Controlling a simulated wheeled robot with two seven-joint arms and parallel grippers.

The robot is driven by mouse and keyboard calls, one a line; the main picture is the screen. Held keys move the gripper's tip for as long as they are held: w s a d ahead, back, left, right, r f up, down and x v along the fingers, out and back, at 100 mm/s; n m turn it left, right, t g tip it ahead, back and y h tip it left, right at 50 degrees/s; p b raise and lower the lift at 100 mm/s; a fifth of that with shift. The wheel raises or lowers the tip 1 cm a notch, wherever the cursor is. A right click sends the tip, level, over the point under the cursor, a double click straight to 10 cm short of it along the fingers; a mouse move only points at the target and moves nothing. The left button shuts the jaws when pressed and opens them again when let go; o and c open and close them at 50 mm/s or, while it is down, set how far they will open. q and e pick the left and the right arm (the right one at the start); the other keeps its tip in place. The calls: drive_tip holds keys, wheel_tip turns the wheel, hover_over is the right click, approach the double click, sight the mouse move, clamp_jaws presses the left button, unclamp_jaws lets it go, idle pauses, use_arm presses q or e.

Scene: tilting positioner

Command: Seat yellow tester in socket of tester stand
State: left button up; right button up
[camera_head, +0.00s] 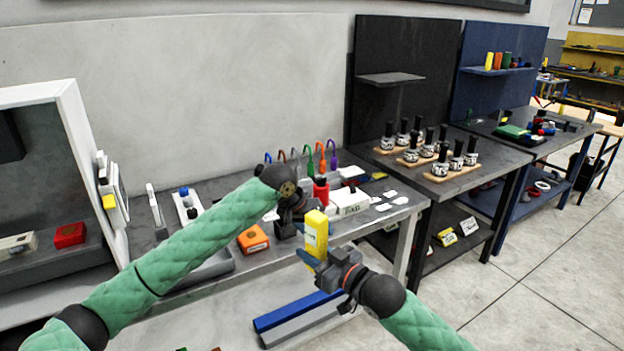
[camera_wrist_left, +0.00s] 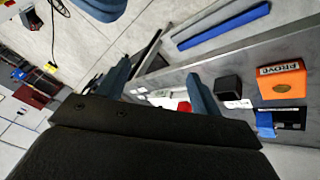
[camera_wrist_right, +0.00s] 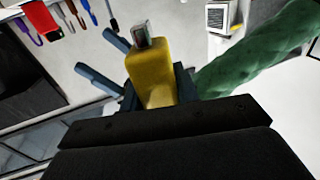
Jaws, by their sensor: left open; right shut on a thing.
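The yellow tester (camera_head: 316,235) is upright above the front edge of the bench. My right gripper (camera_head: 322,264) is shut on its lower part; the right wrist view also shows the tester (camera_wrist_right: 152,75) between the fingers. My left gripper (camera_head: 292,212) is just behind the tester over the bench, its fingers hard to make out there. In the left wrist view its fingers (camera_wrist_left: 160,90) are apart with nothing held. An orange block (camera_head: 252,239) marked PROVE and a small black block (camera_wrist_left: 228,88) are on the bench. I cannot tell which part is the tester stand's socket.
A white box (camera_head: 349,201) marked BAD and a red container (camera_head: 321,190) stand behind the grippers. A grey tray (camera_head: 205,268) lies left under my left arm. Blue and grey bars (camera_head: 297,312) lie low in front. Floor at right is clear.

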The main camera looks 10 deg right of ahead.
sight(316, 215)
use_arm(q)
drive_tip(key=s+r+m+y, duration=0.1)
drive_tip(key=s+r, duration=0.3)
drive_tip(key=r, duration=0.3)
drive_tip(key=s+a+r+m+g+y, duration=0.1)
drive_tip(key=s+r, duration=0.4)
drive_tip(key=r, duration=0.2)
drive_tip(key=s+r+m+y, duration=0.1)
drive_tip(key=s+r+m, duration=0.1)
drive_tip(key=s+r, duration=0.2)
drive_tip(key=shift+s+a+r+g+y, duration=0.1)
drive_tip(key=shift+a+r+g+y, duration=0.1)
drive_tip(key=shift+r, duration=0.7)
drive_tip(key=shift+s+a+r+g+y, duration=0.1)
drive_tip(key=shift+a+r+y, duration=0.1)
drive_tip(key=shift+r, duration=0.65)
drive_tip(key=f, duration=0.4)
drive_tip(key=d+f, duration=0.1)
drive_tip(key=f, duration=0.3)
drive_tip(key=w+f, duration=0.1)
drive_tip(key=f, duration=0.2)
drive_tip(key=shift+w+d+f, duration=0.1)
drive_tip(key=shift+d+f, duration=0.1)
drive_tip(key=shift+f, duration=0.2)
drive_tip(key=shift+c, duration=0.3)
drive_tip(key=c, duration=1.1)
drive_tip(key=shift+c, duration=0.6)
use_arm(e)
drive_tip(key=o, duration=1.2)
drive_tip(key=shift+c, duration=0.2)
